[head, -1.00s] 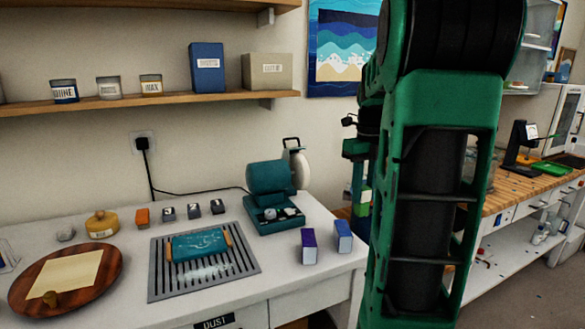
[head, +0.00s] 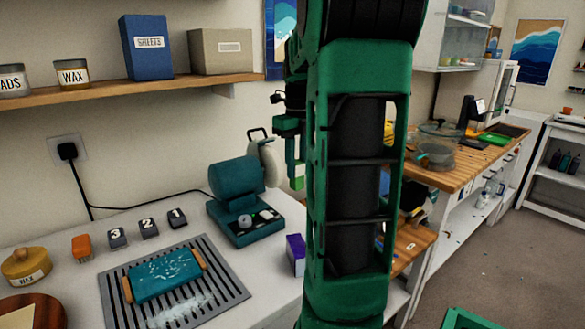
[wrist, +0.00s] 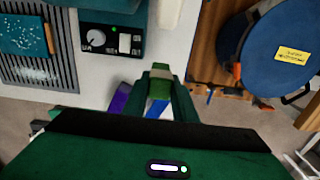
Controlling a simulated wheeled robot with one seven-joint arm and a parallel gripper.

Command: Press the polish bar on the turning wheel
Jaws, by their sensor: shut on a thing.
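The polishing machine (head: 238,180) is teal and stands at the back of the white bench, with a pale wheel (head: 266,165) on its right side. I cannot tell whether the wheel turns. In the wrist view its control panel (wrist: 110,38) has a knob and a green light, and the wheel's pale edge (wrist: 170,12) shows beside it. My gripper (wrist: 158,88) is shut on a green polish bar (wrist: 160,75), held up in front of the machine and apart from the wheel. In the head view the bar (head: 298,181) shows partly beside my arm.
A purple box (head: 296,254) stands near the bench edge; a blue-and-white one (wrist: 156,107) is partly hidden behind my gripper. A slotted grey grate (head: 226,283) holds a teal slab (head: 165,274). A round blue vessel (wrist: 275,45) stands on the wooden surface to the right.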

